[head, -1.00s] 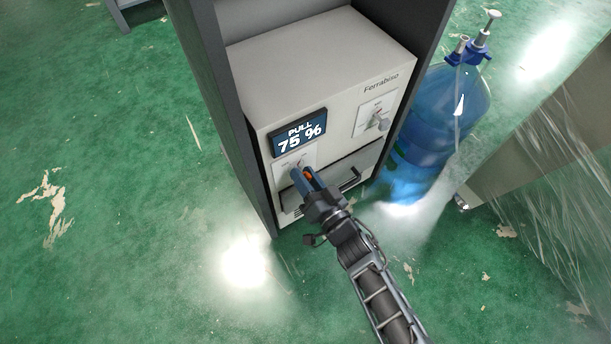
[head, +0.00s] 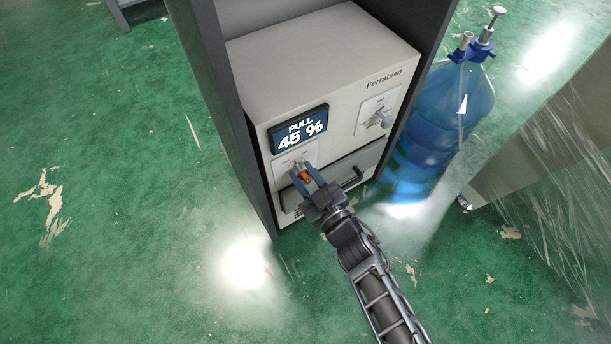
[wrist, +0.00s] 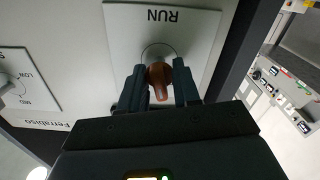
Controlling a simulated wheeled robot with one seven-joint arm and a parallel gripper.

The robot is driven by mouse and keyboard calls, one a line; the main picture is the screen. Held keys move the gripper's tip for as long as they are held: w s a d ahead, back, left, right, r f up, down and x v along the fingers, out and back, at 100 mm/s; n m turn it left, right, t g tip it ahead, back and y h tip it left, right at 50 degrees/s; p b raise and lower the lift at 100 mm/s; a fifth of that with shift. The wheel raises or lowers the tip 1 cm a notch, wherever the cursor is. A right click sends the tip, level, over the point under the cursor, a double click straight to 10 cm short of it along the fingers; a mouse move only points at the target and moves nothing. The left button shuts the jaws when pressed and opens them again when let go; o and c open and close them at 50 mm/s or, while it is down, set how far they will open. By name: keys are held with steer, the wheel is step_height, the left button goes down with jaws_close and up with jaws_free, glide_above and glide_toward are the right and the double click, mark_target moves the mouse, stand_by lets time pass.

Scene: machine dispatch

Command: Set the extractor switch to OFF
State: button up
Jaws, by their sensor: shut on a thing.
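The extractor unit (head: 335,60) is a pale box marked Ferrabiso, set in a dark frame. Its display (head: 299,130) reads PULL 45 %. The switch's orange-red knob (wrist: 160,80) sits on a light plate (wrist: 120,25) with the word RUN, seen upside down in the wrist view. The knob also shows in the head view (head: 305,175). My gripper (head: 307,174) is shut on this knob, one finger on each side; its fingertips also show in the wrist view (wrist: 159,85). No OFF label is legible; part of the plate is hidden.
A second, grey knob (head: 377,121) with LOW and MID marks is at the unit's upper right. A drawer-like panel with a dark handle (head: 352,178) is below. A blue bottle (head: 440,120) stands to the right. The green floor at left is clear.

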steer(key=shift+s+f+n+b, duration=0.1)
steer(key=shift+n+b, duration=0.45)
steer(key=shift+n, duration=1.45)
steer(key=o, duration=0.7)
steer(key=p+v, duration=0.2)
steer(key=v, duration=0.5)
steer(key=shift+s+d+p, duration=0.25)
steer(key=shift+s+p, duration=0.05)
steer(key=shift+s, duration=0.05)
